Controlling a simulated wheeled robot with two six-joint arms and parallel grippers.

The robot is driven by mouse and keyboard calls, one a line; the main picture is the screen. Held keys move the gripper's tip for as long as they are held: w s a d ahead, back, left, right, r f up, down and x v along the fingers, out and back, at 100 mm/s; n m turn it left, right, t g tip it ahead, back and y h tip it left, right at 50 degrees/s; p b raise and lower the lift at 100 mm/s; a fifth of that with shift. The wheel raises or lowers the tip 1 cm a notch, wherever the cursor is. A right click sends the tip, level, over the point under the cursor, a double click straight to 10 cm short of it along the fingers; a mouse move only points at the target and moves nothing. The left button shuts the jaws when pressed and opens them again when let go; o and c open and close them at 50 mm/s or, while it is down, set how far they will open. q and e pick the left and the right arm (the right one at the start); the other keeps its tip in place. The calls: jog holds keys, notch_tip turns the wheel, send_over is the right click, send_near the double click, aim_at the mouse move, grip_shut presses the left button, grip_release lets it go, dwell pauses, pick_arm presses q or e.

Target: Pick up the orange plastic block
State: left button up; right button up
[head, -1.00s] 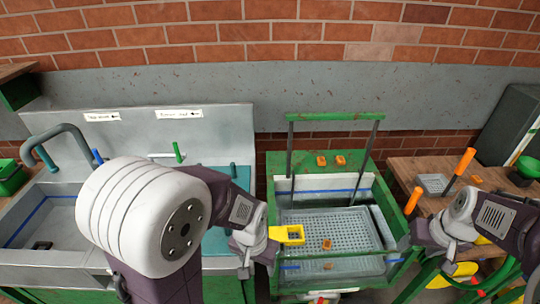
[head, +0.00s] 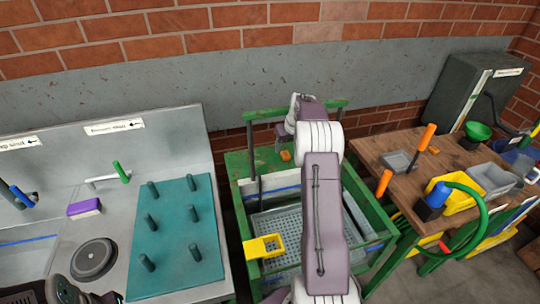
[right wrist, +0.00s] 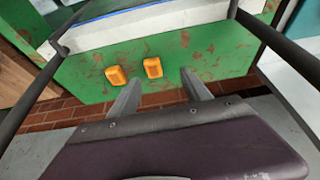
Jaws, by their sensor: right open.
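Two orange blocks lie side by side on the scuffed green ledge. In the right wrist view, one block (right wrist: 117,77) is ahead of the left finger; the other block (right wrist: 152,67) is ahead of the gap between the fingers. My right gripper (right wrist: 160,76) is open and empty, with its fingers apart from both blocks. In the head view, my right gripper (head: 285,132) is over the green ledge, near one visible orange block (head: 285,155); the second is hidden by my arm.
Dark posts with a green crossbar (head: 236,118) frame the ledge. A grey perforated tray (head: 275,225) sits below, with a yellow bracket (head: 264,247) at its left rim. A teal peg board (head: 175,235) is left; a wooden table (head: 405,170) with tools is right.

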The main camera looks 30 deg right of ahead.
aim_at(287, 156)
jog(key=f, duration=0.1)
jog(key=d+f, duration=0.1)
jog(key=f, duration=0.1)
jog(key=shift+d+p, duration=0.25)
jog(key=shift+p, duration=0.1)
jog(key=shift+w+d+f, duration=0.1)
jog(key=shift+w+f, duration=0.1)
jog(key=shift+f, duration=0.2)
jog(key=shift+w+d+f, duration=0.1)
jog(key=shift+d+f, duration=0.05)
jog(key=shift+f, duration=0.1)
jog(key=x, duration=0.2)
jog(key=p+x, duration=0.1)
jog(key=shift+w+f, duration=0.25)
jog(key=shift+w, duration=0.2)
jog(key=shift+w+d+f, duration=0.15)
jog(key=shift+f, duration=0.2)
jog(key=shift+r, duration=0.15)
jog(key=c, duration=0.3)
pick_arm(q)
jog(key=shift+s+d+r, duration=0.1)
jog(key=shift+s+r, duration=0.1)
jog(key=shift+r, duration=0.9)
pick_arm(e)
grip_shut()
